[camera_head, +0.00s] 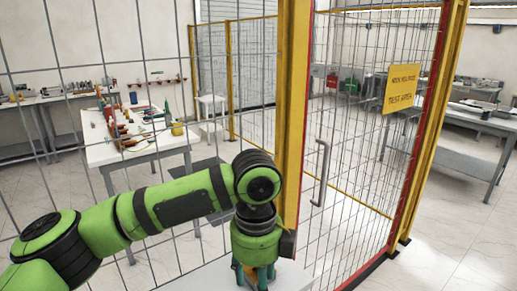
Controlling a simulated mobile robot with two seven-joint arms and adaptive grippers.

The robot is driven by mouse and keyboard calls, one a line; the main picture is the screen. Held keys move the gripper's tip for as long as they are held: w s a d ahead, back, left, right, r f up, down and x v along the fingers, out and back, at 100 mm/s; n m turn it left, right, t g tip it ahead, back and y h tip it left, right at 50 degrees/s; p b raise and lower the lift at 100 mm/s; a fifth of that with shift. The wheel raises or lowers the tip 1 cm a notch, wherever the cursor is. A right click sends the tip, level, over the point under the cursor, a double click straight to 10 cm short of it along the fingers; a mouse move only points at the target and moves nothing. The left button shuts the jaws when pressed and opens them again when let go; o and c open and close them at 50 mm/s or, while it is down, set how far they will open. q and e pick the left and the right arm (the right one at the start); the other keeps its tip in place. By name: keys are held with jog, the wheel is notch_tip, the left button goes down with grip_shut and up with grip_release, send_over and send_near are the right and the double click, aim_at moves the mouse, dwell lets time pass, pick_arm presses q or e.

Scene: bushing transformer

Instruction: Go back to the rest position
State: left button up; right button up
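My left arm, green and black, comes in from the lower left and bends down at the wrist near the bottom middle. My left gripper (257,276) points down at the bottom edge, over a pale surface. Its lower end is cut off by the frame, and small teal and orange parts show there. I cannot tell whether it is open or shut, or whether it holds anything. My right gripper is not in view.
A pale surface (296,279) lies under the gripper. A wire mesh fence with a yellow post (292,100) stands close behind my arm. A mesh door with a handle (321,172) and a yellow sign (401,88) stands right. A tool-covered table (102,155) is beyond the fence.

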pick_arm(q)
jog(key=s+d+f+n+t+h, duration=0.1)
jog(key=s+d+f+n+h, duration=0.15)
jog(key=f+n, duration=0.35)
jog(key=s+d+f+n+h, duration=0.2)
jog(key=s+f+n+h, duration=0.15)
jog(key=f, duration=0.55)
jog(key=s+a+f+n+t+y, duration=0.1)
jog(key=s+a+f+n+y, duration=0.1)
jog(key=s+a+f+n, duration=0.45)
jog(key=s+a+f+n+y, duration=0.15)
jog(key=a+n, duration=0.25)
jog(key=a, duration=0.6)
jog(key=s+a+f+n+t+y, duration=0.1)
jog(key=s+a+f+n+y, duration=0.25)
jog(key=a+f+n, duration=0.35)
notch_tip(320, 180, down, 19)
jog(key=s+m+g+h, duration=0.1)
jog(key=s+m, duration=0.1)
jog(key=s+a+f+g, duration=0.1)
jog(key=s+a+f, duration=0.2)
jog(key=s+f, duration=1.1)
jog(key=shift+s+f, duration=0.4)
jog(key=shift+s, duration=0.7)
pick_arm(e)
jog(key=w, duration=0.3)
